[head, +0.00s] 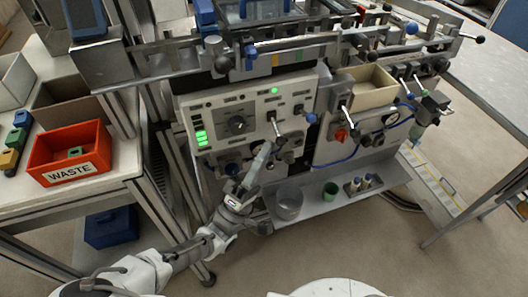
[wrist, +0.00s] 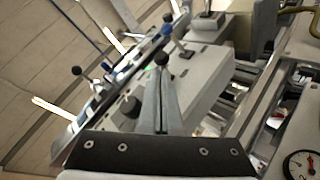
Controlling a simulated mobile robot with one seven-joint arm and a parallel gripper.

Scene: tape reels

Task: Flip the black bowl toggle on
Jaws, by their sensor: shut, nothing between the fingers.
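My gripper (head: 268,147) is shut and empty, pointing up at the lower right part of the white control panel (head: 216,109). In the wrist view its fingers (wrist: 159,76) meet just below a black round knob (wrist: 163,59) on a lever; I cannot tell whether they touch it. In the head view a metal lever with a black end (head: 271,114) stands out from the panel above my fingertips. Several levers have black ends, and I cannot tell for sure which is the bowl toggle. The panel area behind my fingers is partly hidden.
A blue-knobbed lever (head: 311,118) stands close to the right of the black-ended one. A beige bin (head: 365,97) is further right. A shelf below holds a grey cup (head: 289,205) and a green cup (head: 302,190). A red WASTE bin (head: 70,173) sits at left.

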